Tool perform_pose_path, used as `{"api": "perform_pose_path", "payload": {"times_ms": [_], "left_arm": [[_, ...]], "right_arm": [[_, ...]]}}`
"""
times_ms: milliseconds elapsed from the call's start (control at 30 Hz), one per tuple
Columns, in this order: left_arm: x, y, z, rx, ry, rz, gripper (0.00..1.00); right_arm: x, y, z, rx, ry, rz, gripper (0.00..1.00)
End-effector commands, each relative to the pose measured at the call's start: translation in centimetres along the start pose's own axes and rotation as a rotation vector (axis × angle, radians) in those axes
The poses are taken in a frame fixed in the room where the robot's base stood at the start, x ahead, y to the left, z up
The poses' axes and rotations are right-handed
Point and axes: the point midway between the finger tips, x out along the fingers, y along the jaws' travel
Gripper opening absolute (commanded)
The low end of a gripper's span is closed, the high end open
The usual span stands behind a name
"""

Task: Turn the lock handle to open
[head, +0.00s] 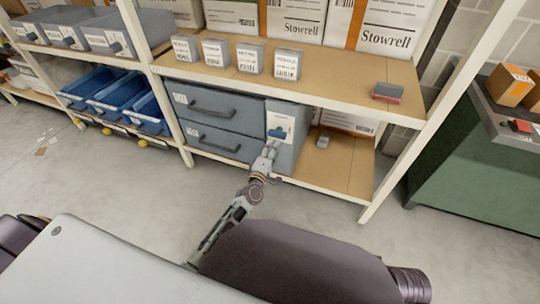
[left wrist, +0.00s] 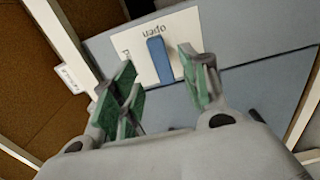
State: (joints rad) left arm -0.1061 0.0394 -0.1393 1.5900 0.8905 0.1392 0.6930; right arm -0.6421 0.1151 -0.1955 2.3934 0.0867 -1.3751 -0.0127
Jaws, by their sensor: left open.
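The blue lock handle (head: 278,133) sits on a white plate (head: 281,118) at the right of a grey-blue cabinet (head: 213,102) with two drawers. In the left wrist view the handle (left wrist: 160,61) is a blue bar on the white plate (left wrist: 183,30), which bears the word "open". My left gripper (head: 270,146) is right in front of the handle. In the left wrist view its green-padded fingers (left wrist: 160,78) are open, one to each side of the bar, with visible gaps. I cannot tell how deep they reach. My right gripper is not in view.
The cabinet stands on the lower shelf (head: 345,172), beside a small grey item (head: 324,140). A rack post (head: 375,172) stands to the right. Blue bins (head: 92,82) are at the left and a green cabinet (head: 475,165) at the right.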

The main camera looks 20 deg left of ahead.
Motion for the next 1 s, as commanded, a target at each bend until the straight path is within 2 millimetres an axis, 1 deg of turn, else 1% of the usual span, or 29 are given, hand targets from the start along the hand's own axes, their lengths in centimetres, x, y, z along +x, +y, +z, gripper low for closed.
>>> {"api": "perform_pose_path", "payload": {"times_ms": [100,333,1000], "left_arm": [[-1.1,-0.1,0.0,0.001,0.000,-0.001,0.45],[-2.3,-0.1,0.0,0.000,0.000,-0.001,0.45],[-2.6,0.0,0.0,0.001,-0.001,0.000,0.45]], "right_arm": [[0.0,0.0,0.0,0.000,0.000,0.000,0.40],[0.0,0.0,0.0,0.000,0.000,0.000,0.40],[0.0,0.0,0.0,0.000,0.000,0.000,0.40]]}}
